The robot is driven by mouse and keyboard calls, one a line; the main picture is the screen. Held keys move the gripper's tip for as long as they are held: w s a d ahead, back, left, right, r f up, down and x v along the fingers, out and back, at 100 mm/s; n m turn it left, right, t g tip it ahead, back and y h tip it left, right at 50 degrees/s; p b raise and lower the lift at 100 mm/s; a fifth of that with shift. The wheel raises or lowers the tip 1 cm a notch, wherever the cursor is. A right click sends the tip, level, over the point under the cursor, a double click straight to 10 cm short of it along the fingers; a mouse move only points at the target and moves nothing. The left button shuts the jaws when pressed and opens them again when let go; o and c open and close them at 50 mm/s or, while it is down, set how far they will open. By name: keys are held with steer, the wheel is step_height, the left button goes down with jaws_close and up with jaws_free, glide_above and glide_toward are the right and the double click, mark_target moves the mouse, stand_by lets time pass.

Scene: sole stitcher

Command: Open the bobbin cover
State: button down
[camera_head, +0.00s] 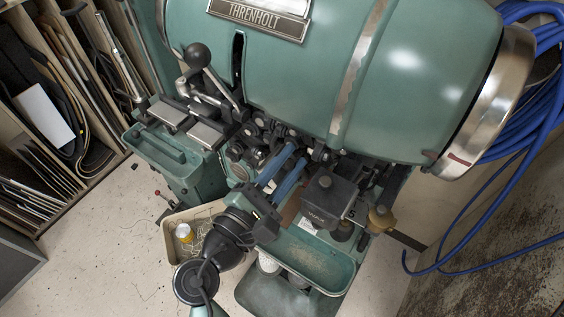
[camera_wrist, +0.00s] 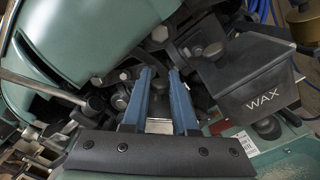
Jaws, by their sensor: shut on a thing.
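My gripper (camera_head: 297,156) reaches in under the front of the green stitching machine (camera_head: 285,80). Its two blue fingers also show in the wrist view (camera_wrist: 159,72), with a narrow gap between them. They are shut on a small dark part at the machine's head, which I take to be the bobbin cover (camera_wrist: 160,82). The fingers and the dark mechanism hide most of it, so I cannot tell how far it is open. A small pale metal surface shows lower between the fingers.
A black box marked WAX (camera_wrist: 262,85) stands close to the right of my fingers. Levers with a black ball knob (camera_head: 197,55) are at the left. A green tray (camera_head: 315,262) and a beige bin (camera_head: 172,238) lie below. Blue hoses (camera_head: 520,140) hang at the right.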

steer(key=shift+s+d+f+m+b, duration=0.1)
steer(key=shift+s+d+m+b, duration=0.35)
steer(key=shift+m, duration=0.45)
steer(key=shift+s+d+f+m+b, duration=0.1)
steer(key=shift+d+m+b, duration=0.2)
steer(key=shift+m+b, duration=0.5)
steer(key=c, duration=0.7)
jaws_free()
